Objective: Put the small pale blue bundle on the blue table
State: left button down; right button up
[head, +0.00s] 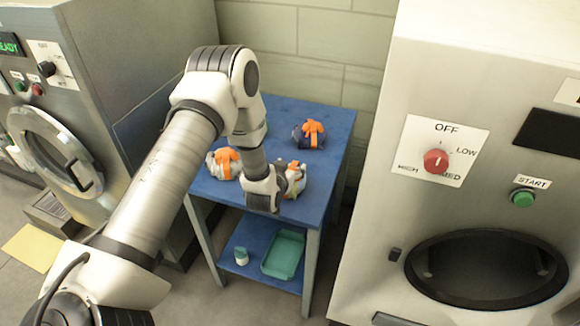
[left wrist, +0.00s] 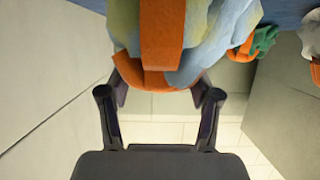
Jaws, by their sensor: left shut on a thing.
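The pale blue bundle (head: 293,180), with yellowish patches and an orange band, is at the front right of the blue table (head: 328,150). My left gripper (head: 279,184) is shut on it and hides part of it in the head view. In the left wrist view the bundle (left wrist: 205,45) fills the top middle, between the two fingers (left wrist: 160,88). Whether it touches the tabletop I cannot tell. My right gripper is not in view.
A whitish bundle (head: 222,165) and a dark blue bundle (head: 308,136), both with orange bands, lie on the table. A green one (left wrist: 266,40) shows in the left wrist view. Machines flank the table.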

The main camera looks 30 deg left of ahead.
pick_arm(q)
jog(key=shift+c, duration=1.2)
grip_release()
jog(key=shift+f, duration=0.1)
jog(key=shift+s+r, duration=0.15)
jog(key=shift+r, duration=0.1)
jog(key=b+v, duration=0.1)
jog(key=v, duration=1.1)
jog(key=s+d+f+m+g+h, duration=0.25)
jog(key=s+d+f+g, duration=0.4)
jog(key=s+f, duration=0.55)
jog(key=s+d+f+g, duration=0.2)
jog(key=s+f+g, duration=0.1)
jog(key=s, duration=0.4)
jog(key=s+d+f+g, duration=0.2)
jog(key=s+f+g, duration=0.2)
jog(key=s, duration=0.3)
jog(key=shift+s+f+h, duration=0.3)
jog(key=shift+f+h, duration=0.1)
jog(key=shift+h, duration=0.05)
